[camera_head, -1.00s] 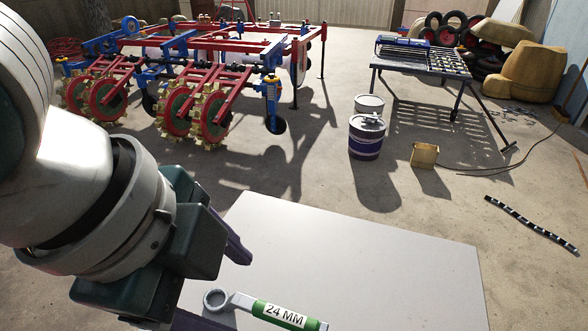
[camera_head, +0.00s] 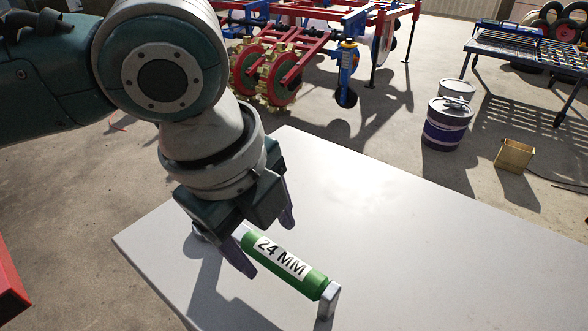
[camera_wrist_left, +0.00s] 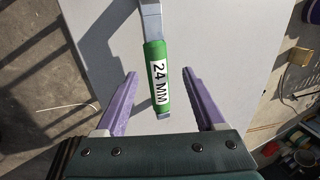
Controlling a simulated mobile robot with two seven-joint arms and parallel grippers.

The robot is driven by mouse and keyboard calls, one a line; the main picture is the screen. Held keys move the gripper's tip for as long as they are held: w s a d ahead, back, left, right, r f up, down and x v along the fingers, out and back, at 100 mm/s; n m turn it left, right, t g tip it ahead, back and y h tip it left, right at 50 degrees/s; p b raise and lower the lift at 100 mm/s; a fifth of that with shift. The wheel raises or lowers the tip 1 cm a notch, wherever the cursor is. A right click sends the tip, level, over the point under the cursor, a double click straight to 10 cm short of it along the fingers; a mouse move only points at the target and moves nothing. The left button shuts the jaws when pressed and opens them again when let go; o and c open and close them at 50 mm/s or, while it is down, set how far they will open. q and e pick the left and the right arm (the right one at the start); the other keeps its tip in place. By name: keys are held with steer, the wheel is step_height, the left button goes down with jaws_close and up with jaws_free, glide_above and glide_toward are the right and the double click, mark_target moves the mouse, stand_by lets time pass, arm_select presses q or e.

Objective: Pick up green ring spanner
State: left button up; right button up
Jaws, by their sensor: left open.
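The green ring spanner (camera_head: 286,262) lies on the white table (camera_head: 400,220), its green sleeve labelled "24 MM". In the head view one grey end shows at the lower right and the other end is mostly hidden behind my left gripper (camera_head: 268,244). My left gripper is open, with purple fingers pointing down over the spanner near the upper left end of the sleeve. In the left wrist view the spanner (camera_wrist_left: 157,75) shows between and ahead of the two open fingers (camera_wrist_left: 160,88), not gripped. My right gripper is not in view.
A red and blue farm machine (camera_head: 300,50) stands behind the table. A purple and white bucket (camera_head: 446,124), a cardboard box (camera_head: 514,155) and a metal bench (camera_head: 530,50) stand on the floor at the right. The table's right part is clear.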

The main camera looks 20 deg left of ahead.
mark_target(271, 252)
arm_select(q)
steer(key=x, duration=0.1)
steer(key=b+x, duration=0.1)
steer(key=x, duration=0.1)
steer(key=b+x, duration=0.1)
steer(key=shift+s+d+f, duration=0.15)
steer(key=shift+s+f, duration=0.1)
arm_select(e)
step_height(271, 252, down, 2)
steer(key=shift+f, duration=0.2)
arm_select(q)
jaws_close()
steer(key=shift+r, duration=0.1)
